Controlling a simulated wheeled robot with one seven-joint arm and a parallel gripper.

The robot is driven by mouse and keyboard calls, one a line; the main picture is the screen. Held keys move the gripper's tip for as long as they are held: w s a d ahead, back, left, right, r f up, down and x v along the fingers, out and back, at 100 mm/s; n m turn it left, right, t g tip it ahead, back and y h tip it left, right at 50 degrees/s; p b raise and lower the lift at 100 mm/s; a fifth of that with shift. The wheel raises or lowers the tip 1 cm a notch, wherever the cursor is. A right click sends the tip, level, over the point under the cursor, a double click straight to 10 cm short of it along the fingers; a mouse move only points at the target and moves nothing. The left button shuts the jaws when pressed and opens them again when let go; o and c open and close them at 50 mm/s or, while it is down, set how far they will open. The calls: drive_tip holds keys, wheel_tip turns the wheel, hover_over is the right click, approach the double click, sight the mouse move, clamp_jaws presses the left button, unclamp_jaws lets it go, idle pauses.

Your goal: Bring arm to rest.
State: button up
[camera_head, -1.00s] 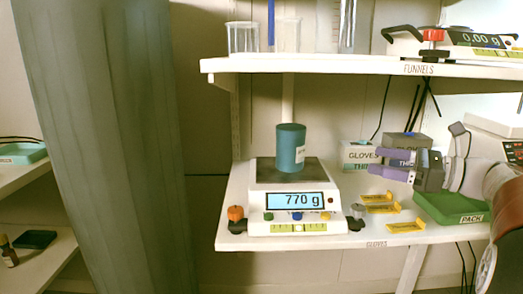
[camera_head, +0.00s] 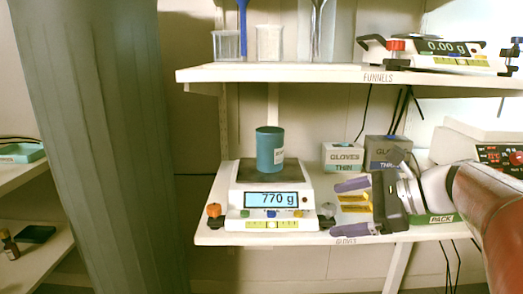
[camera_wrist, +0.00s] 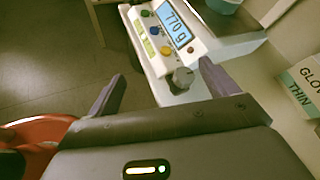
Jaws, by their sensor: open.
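My gripper (camera_head: 353,207) is open and empty in front of the shelf, to the right of the lower scale. Its two purple fingers are spread apart, one above the other in the head view. The wrist view shows the same open gripper (camera_wrist: 160,92) with nothing between the fingers and the scale beyond. The scale (camera_head: 232,211) reads 770 g. A teal bottle (camera_head: 270,150) stands upright on its pan. My arm comes in from the right edge of the head view.
Two glove boxes (camera_head: 342,157) (camera_head: 386,152) stand behind my gripper. A green PACK tray (camera_head: 432,219) is partly hidden by my arm. Yellow cards (camera_head: 355,203) lie between the fingers in the picture. The upper shelf (camera_head: 290,75) holds beakers and another scale (camera_head: 440,50). A grey-green column (camera_head: 95,150) stands left.

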drive_tip(key=s+f+n+h+p, duration=0.2)
drive_tip(key=s+f+n+h, duration=0.3)
drive_tip(key=s+n, duration=0.3)
drive_tip(key=s+a+f+n+h+p, duration=0.1)
drive_tip(key=s+f+n+h+p, duration=0.1)
drive_tip(key=s+f+n+h, duration=0.3)
drive_tip(key=s+n+h, duration=0.1)
drive_tip(key=s+n, duration=0.3)
drive_tip(key=n, duration=0.1)
drive_tip(key=shift+n, duration=0.4)
